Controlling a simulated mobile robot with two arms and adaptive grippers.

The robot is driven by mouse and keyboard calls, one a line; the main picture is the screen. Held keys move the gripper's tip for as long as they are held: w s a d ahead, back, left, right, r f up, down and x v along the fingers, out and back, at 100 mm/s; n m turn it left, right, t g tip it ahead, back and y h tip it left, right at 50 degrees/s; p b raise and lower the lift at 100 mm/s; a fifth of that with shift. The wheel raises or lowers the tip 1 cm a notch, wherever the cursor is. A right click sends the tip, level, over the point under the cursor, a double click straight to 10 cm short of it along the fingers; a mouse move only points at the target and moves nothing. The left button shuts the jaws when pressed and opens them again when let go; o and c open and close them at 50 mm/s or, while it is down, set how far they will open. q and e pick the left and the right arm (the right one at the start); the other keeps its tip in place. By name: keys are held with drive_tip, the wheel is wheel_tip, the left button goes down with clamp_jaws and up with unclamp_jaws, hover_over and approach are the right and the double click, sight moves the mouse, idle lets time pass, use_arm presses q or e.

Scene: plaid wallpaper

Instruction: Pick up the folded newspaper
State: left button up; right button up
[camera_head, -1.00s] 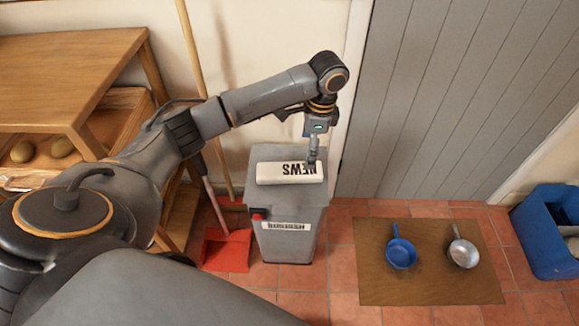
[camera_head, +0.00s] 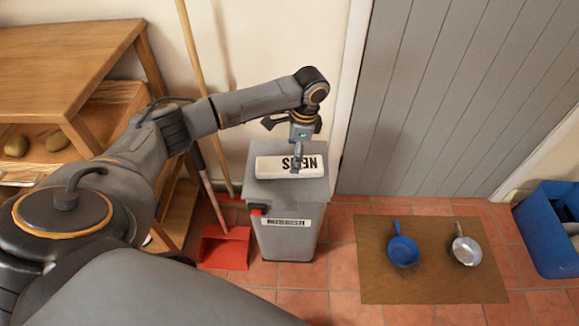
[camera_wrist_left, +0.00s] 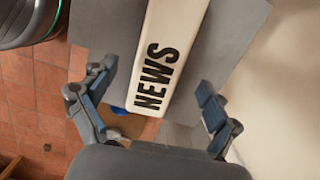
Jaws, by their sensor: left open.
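The folded newspaper (camera_head: 273,167) is a cream roll with black NEWS lettering. It lies flat on top of a grey bin (camera_head: 285,222). My left gripper (camera_head: 297,166) is over the newspaper, near the lettering. In the left wrist view the newspaper (camera_wrist_left: 172,50) runs between the two fingers of the open left gripper (camera_wrist_left: 152,108), with a gap on each side. I cannot tell the exact height of the fingertips above it. My right gripper is not in view.
A wooden shelf unit (camera_head: 70,50) stands at the left. A red dustpan (camera_head: 225,248) and a broom handle are beside the bin. A brown mat (camera_head: 430,285) with a blue pan (camera_head: 403,251) and a metal pan (camera_head: 466,251) lies right, before a blue crate (camera_head: 550,235).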

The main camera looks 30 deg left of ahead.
sight(290, 163)
use_arm(q)
drive_tip(key=shift+s+a+f+b, duration=0.15)
drive_tip(key=shift+a+f+b, duration=0.1)
drive_tip(key=shift+f, duration=0.65)
drive_tip(key=shift+s+a+f+b, duration=0.15)
drive_tip(key=shift+a+f+b, duration=0.05)
drive_tip(key=shift+f, duration=0.7)
drive_tip(key=c, duration=1.3)
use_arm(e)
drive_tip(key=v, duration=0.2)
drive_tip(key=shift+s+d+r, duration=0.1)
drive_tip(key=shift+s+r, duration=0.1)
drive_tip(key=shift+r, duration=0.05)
use_arm(q)
drive_tip(key=shift+r, duration=0.15)
